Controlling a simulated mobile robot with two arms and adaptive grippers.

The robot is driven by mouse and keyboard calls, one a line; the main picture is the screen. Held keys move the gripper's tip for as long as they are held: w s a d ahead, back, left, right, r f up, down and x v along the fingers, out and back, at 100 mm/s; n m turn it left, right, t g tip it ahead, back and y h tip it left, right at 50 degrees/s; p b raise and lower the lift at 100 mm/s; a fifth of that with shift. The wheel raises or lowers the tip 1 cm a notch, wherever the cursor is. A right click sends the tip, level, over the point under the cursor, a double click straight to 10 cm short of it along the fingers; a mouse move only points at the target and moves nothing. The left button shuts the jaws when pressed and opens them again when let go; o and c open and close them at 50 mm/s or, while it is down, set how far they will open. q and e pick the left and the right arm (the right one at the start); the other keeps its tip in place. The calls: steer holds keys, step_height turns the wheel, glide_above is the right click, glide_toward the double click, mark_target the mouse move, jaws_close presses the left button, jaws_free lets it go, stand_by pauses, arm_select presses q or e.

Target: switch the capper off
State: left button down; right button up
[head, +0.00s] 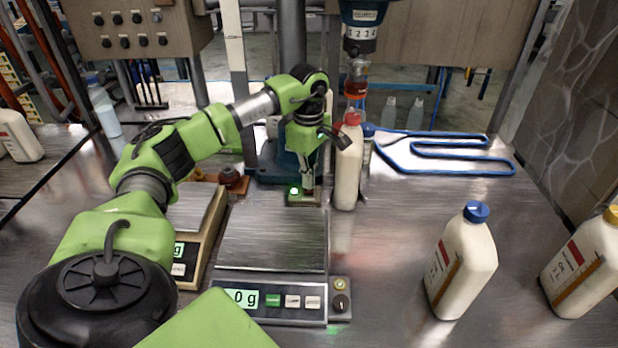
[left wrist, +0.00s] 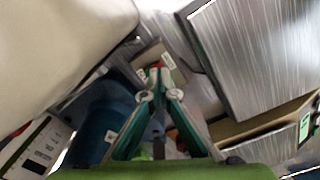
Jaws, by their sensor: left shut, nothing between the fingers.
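The capper (head: 360,35) hangs at the top centre of the head view, a dark blue body with a numbered ring and a red and orange lower end. A small switch box (head: 294,191) with a lit green lamp sits on the table at the foot of the blue stand (head: 268,165). In the left wrist view the box (left wrist: 150,54) shows two pale labels and a red spot by the fingertips. My left gripper (head: 309,192) is shut, pointing down at the box; I cannot tell if it touches. My right gripper is not in view.
A white bottle with a red cap (head: 347,170) stands upright just right of my gripper. Two scales (head: 270,240) (head: 205,210) lie in front. Bottles with a blue cap (head: 462,265) and a yellow cap (head: 585,268) stand at the right.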

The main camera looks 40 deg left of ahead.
mark_target(309, 192)
arm_select(q)
steer(key=shift+f+b, duration=0.4)
steer(key=shift+f, duration=0.7)
stand_by(0.3)
steer(key=shift+s+r, duration=0.1)
steer(key=shift+r+p, duration=0.5)
steer(key=shift+r, duration=0.05)
steer(key=shift+r+p, duration=0.6)
steer(key=shift+r, duration=0.1)
step_height(309, 192, up, 4)
steer(key=p, duration=0.3)
steer(key=shift+r+p, duration=0.25)
steer(key=shift+p, duration=0.05)
steer(key=shift+f, duration=0.15)
